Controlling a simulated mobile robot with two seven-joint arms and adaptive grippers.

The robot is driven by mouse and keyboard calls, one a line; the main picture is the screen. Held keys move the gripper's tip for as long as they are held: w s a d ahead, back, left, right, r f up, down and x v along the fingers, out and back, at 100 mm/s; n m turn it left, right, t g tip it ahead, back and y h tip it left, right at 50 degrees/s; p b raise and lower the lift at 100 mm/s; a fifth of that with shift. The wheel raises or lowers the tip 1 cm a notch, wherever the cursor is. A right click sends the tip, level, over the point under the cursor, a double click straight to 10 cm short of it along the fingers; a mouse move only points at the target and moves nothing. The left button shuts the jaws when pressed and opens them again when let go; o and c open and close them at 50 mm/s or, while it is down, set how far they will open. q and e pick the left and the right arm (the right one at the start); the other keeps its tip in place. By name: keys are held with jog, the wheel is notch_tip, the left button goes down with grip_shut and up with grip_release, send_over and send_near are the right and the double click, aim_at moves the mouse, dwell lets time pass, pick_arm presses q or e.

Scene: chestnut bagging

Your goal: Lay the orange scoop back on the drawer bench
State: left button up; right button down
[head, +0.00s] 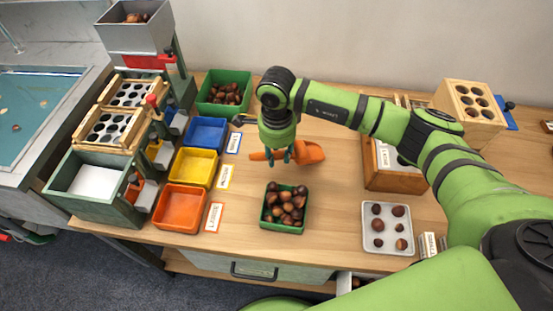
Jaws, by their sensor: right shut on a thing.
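The orange scoop (311,153) is at the middle of the wooden drawer bench (338,192), toward the back. Its wide end points right and its handle shows on the left of the gripper. My right gripper (279,157) points down and is shut on the scoop. I cannot tell whether the scoop touches the bench top. My left gripper is not in view.
A green tray of chestnuts (273,225) stands in front of the scoop. Blue, yellow and orange bins (180,208) stand to the left. A white sample tray (387,243) and a wooden box (398,180) are on the right. Bare bench lies between them.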

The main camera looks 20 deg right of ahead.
jog(key=shift+w+a+f, duration=0.2)
jog(key=shift+w+f, duration=0.1)
jog(key=shift+f, duration=0.1)
notch_tip(320, 180, down, 3)
jog(key=shift+f+p, duration=0.15)
jog(key=shift+p, duration=0.4)
jog(key=shift+f, duration=0.2)
jog(key=shift+f+b, duration=0.2)
jog(key=shift+b, duration=0.1)
jog(key=c, duration=0.9)
grip_release()
jog(key=shift+r, duration=0.1)
